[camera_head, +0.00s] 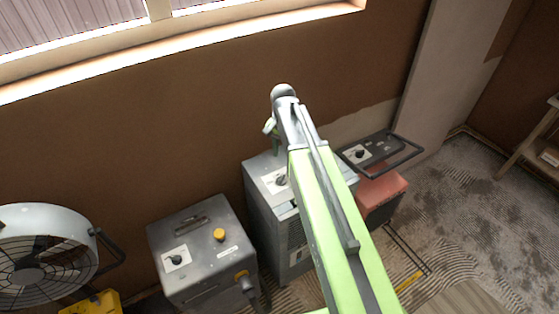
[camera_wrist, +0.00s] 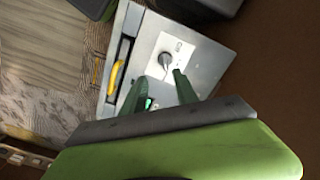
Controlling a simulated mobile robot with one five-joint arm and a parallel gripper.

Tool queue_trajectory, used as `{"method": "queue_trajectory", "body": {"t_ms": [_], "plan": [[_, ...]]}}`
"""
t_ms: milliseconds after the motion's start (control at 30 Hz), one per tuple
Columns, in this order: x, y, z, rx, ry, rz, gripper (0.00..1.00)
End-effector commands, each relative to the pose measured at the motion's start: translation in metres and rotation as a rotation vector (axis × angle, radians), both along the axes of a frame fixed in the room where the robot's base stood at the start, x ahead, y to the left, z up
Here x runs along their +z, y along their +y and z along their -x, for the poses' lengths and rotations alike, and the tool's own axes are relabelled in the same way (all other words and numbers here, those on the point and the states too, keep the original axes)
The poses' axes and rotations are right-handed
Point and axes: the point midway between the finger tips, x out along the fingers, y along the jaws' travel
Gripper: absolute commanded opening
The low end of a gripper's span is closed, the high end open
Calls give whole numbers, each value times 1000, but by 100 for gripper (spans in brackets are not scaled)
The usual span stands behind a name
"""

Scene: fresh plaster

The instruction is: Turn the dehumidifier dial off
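The dehumidifier (camera_head: 297,233) looks to be the tall pale-grey box against the wall, partly hidden behind my arm. Its dark dial (camera_head: 281,180) sits on a white plate on the top. In the wrist view the dial (camera_wrist: 165,61) shows as a grey knob on its white plate, on the light-grey top (camera_wrist: 208,63). My gripper (camera_head: 271,130) is above the box in the head view. In the wrist view my gripper (camera_wrist: 155,84) has two green fingers spread apart with nothing between the tips. The dial appears just beyond the tips; contact cannot be told.
A darker grey machine (camera_head: 205,245) with its own dial and a yellow button stands left. A round fan (camera_head: 35,245) is at far left. A red machine (camera_head: 383,192) with a black handle stands close on the right. The wall is behind; rough floor (camera_head: 470,215) is open at right.

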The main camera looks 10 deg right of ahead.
Motion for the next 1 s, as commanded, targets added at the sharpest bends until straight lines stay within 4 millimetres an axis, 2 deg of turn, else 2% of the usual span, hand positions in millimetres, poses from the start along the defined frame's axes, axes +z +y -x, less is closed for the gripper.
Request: {"method": "queue_trajectory", "body": {"t_ms": [33, 67, 367, 567, 1000], "plan": [[20, 0, -13, -42, 0, 0, 35], [22, 0, -16, -64, 0, 0, 35], [13, 1, -19, -104, 0, 0, 35], [-14, 1, -19, -102, 0, 0, 35], [-104, 2, -19, -100, 0, 0, 35]]}}
